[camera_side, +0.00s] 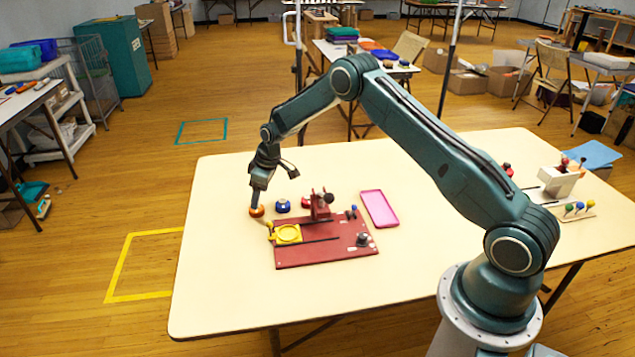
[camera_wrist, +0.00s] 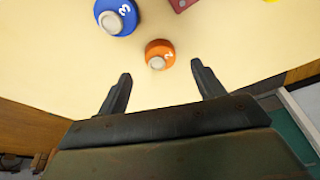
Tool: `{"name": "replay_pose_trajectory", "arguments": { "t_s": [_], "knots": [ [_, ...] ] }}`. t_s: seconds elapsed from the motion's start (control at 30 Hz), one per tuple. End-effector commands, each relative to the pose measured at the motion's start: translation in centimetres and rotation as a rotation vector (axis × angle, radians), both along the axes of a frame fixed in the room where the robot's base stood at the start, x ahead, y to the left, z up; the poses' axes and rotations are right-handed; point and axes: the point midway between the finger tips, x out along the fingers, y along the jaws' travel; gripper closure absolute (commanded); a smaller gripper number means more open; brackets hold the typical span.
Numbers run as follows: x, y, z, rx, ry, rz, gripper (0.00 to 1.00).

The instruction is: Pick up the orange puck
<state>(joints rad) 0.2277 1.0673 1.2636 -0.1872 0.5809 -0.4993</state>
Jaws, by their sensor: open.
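The orange puck (camera_wrist: 160,54) has a pale round top and a white number 2 on its side. In the wrist view it lies on the cream table just beyond my open fingertips (camera_wrist: 161,80), roughly centred between them, with nothing held. In the side view the orange puck (camera_side: 257,211) is at the left of the table, and my gripper (camera_side: 272,185) hangs above and close to it. One finger seems to overlap the puck from this angle; I cannot tell contact there.
A blue puck (camera_wrist: 116,16) marked 3 sits beside the orange one; it also shows in the side view (camera_side: 282,206). A red board (camera_side: 325,257) with a yellow fixture (camera_side: 288,234) lies close by. A pink tray (camera_side: 379,208) is further right. The table (camera_side: 215,270) is bare at the left.

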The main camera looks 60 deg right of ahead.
Motion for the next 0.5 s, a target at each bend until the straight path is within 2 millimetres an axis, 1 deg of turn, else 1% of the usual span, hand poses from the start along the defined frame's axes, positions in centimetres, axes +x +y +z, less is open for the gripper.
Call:
{"name": "replay_pose_trajectory", "arguments": {
  "t_s": [0.27,0.5],
  "knots": [
    [0.1,0.1,-0.4,0.0,0.0,0.0,0.32],
    [0.7,0.4,-2.6,0.0,0.001,0.0,0.32]
  ]
}}
